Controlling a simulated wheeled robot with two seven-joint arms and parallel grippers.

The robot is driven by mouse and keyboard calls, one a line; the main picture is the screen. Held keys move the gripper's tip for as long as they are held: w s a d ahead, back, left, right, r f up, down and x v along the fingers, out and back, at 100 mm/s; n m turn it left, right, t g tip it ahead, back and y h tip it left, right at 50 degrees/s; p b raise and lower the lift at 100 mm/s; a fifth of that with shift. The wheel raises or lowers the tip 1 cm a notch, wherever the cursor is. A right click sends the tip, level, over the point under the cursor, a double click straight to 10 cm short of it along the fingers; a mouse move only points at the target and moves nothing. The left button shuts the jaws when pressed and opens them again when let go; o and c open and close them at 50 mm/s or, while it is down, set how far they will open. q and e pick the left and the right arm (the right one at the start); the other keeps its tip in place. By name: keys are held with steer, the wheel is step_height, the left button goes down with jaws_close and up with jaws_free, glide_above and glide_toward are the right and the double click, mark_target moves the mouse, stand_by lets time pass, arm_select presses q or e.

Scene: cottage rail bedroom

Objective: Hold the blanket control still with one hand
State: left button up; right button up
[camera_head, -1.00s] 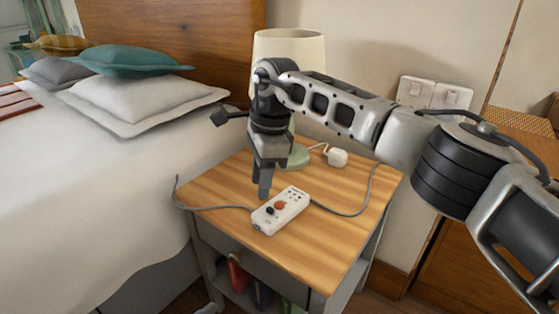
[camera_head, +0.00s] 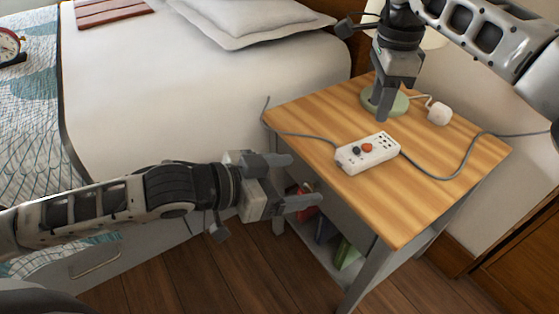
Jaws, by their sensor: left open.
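The blanket control (camera_head: 372,152) is a white handset with a red-orange knob and a black knob. It lies flat on the wooden bedside table (camera_head: 455,152), with a grey cord at each end. My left gripper (camera_head: 305,181) is open and empty, to the left of the table and in front of its side, apart from the control. My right gripper (camera_head: 384,116) points down behind the control, in front of the lamp base, apart from the control. Its fingers overlap in this view, so I cannot tell whether they are open.
The green lamp base (camera_head: 397,105) and a white plug (camera_head: 439,113) stand at the table's back. A shelf below holds several books (camera_head: 343,252). The bed (camera_head: 190,90) fills the left, with an alarm clock (camera_head: 9,46) at far left.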

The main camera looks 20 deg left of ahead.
mark_target(343, 160)
arm_select(q)
steer(key=shift+y, duration=0.3)
steer(key=x, duration=0.5)
steer(key=w+a+x, duration=0.1)
steer(key=x, duration=0.4)
steer(key=w+a+x, duration=0.1)
steer(key=x, duration=0.4)
steer(key=shift+w+r, duration=0.1)
steer(key=shift+r, duration=0.25)
steer(key=shift+a, duration=0.1)
steer(key=c, duration=1.1)
steer(key=shift+c, duration=0.2)
arm_select(e)
jaws_close()
stand_by(0.7)
